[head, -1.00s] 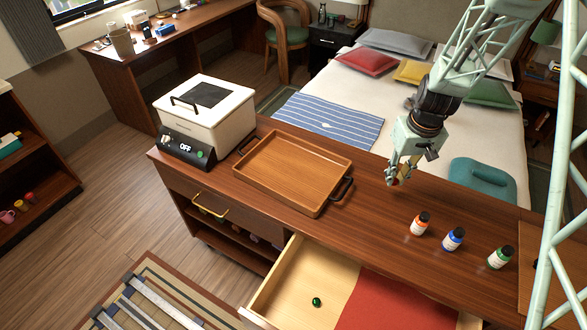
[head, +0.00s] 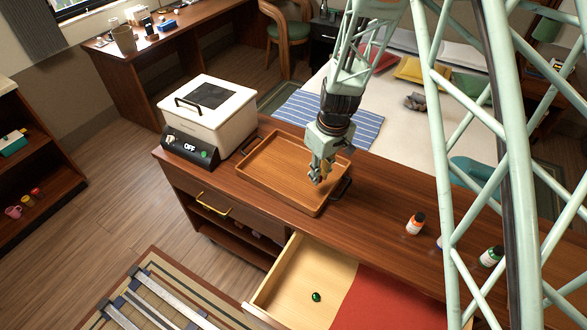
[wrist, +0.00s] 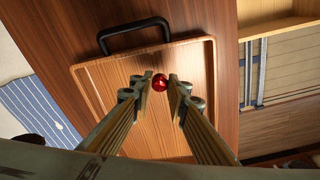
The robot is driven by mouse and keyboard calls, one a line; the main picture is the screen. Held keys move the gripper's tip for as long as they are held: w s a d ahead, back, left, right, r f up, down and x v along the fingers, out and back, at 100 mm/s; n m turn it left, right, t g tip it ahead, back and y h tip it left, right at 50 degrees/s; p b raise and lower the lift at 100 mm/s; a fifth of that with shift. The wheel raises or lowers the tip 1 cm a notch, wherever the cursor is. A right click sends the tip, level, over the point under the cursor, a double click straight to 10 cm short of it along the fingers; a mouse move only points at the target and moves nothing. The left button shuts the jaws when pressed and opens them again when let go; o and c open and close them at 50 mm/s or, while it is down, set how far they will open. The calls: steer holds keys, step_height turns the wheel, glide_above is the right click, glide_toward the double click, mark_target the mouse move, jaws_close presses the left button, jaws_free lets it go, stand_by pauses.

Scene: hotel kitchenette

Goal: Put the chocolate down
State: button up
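The chocolate (wrist: 160,84) is a small shiny red ball between my fingertips in the wrist view. The tray floor and rim (wrist: 88,72) show behind the chocolate in the wrist view. The chocolate is hard to make out in the head view. I cannot tell its exact height above the tray floor.
A white cooker marked OFF (head: 205,118) stands left of the tray. Bottles, one with an orange cap (head: 415,224), stand to the right, partly behind my arm. An open drawer (head: 290,290) below holds a green ball (head: 316,297). The tray looks otherwise empty.

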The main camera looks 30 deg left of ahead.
steer(key=shift+n, duration=0.9)
steer(key=s+a+p, duration=0.1)
steer(key=s+a, duration=0.3)
steer(key=a, duration=0.1)
steer(key=shift+s+a, duration=0.1)
steer(key=shift+s, duration=0.3)
steer(key=p, duration=0.1)
glide_above(278, 163)
steer(key=shift+d+f, duration=0.2)
steer(key=shift+f, duration=0.55)
steer(key=shift+f, duration=0.1)
steer(key=shift+f, duration=1.65)
steer(key=shift+f, duration=0.15)
steer(key=o, duration=0.6)
